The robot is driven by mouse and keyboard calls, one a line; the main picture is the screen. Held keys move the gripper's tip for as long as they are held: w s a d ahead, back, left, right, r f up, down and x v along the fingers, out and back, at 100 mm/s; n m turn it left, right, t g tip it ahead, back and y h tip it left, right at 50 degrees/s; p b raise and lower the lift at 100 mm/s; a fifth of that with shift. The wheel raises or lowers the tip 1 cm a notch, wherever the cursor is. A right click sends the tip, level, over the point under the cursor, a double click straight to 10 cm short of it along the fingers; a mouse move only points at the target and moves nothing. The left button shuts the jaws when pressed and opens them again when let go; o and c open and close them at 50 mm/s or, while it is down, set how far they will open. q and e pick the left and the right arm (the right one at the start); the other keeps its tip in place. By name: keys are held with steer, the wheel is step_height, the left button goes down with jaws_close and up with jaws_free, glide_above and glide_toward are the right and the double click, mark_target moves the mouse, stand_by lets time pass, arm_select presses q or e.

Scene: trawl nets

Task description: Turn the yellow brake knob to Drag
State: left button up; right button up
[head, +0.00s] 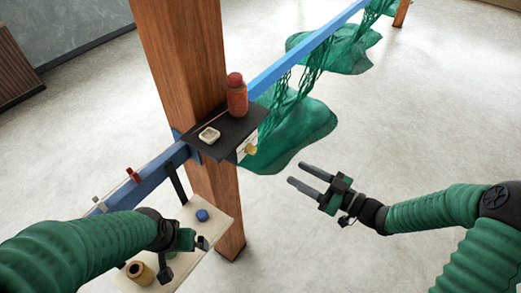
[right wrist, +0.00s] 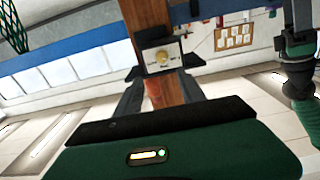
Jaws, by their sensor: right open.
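The yellow brake knob (head: 251,149) sits on a pale plate (head: 241,152) under the front edge of a dark shelf on the wooden post. In the right wrist view the knob (right wrist: 163,57) shows face-on, centred on its white plate; markings around it are too small to read. My right gripper (head: 297,174) is open and empty, to the right of the knob and clear of it. In the right wrist view its fingers point toward the plate. My left gripper (head: 198,243) is over the lower pale board, away from the knob; its jaws are unclear.
The dark shelf (head: 222,133) holds an orange bottle (head: 237,98) and a small pale dish (head: 209,136). A blue rail (head: 300,58) with green nets (head: 300,125) runs behind. The lower board (head: 222,212) carries a blue cap (head: 202,215) and a spool (head: 139,272). Floor between right gripper and knob is open.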

mark_target(255, 152)
steer(key=p+x, duration=0.1)
steer(key=x, duration=0.4)
steer(key=s+p+x, duration=0.1)
steer(key=x, duration=0.4)
steer(key=a+p+x, duration=0.1)
steer(key=p+x, duration=0.1)
steer(key=x, duration=0.3)
steer(key=shift+a, duration=0.3)
steer(key=d, duration=0.3)
steer(key=shift+w+f, duration=0.2)
steer(key=shift+w, duration=0.1)
steer(key=shift+c, duration=0.5)
steer(key=shift+d, duration=0.2)
steer(key=shift+c, duration=1.3)
steer(key=shift+a, duration=0.15)
steer(key=shift+c, duration=1.1)
steer(key=shift+s+a+r, duration=0.15)
steer(key=shift+a, duration=0.15)
steer(key=shift+c, duration=1.2)
steer(key=shift+s+a+r, duration=0.1)
steer(key=shift+s+a, duration=0.05)
steer(key=shift+a, duration=0.2)
jaws_close()
steer(key=shift+a, duration=0.15)
steer(key=shift+d, duration=0.35)
arm_select(q)
steer(key=r, duration=0.4)
steer(key=shift+w+d+r, duration=0.1)
steer(key=shift+d+r, duration=0.15)
steer(key=shift+r, duration=0.1)
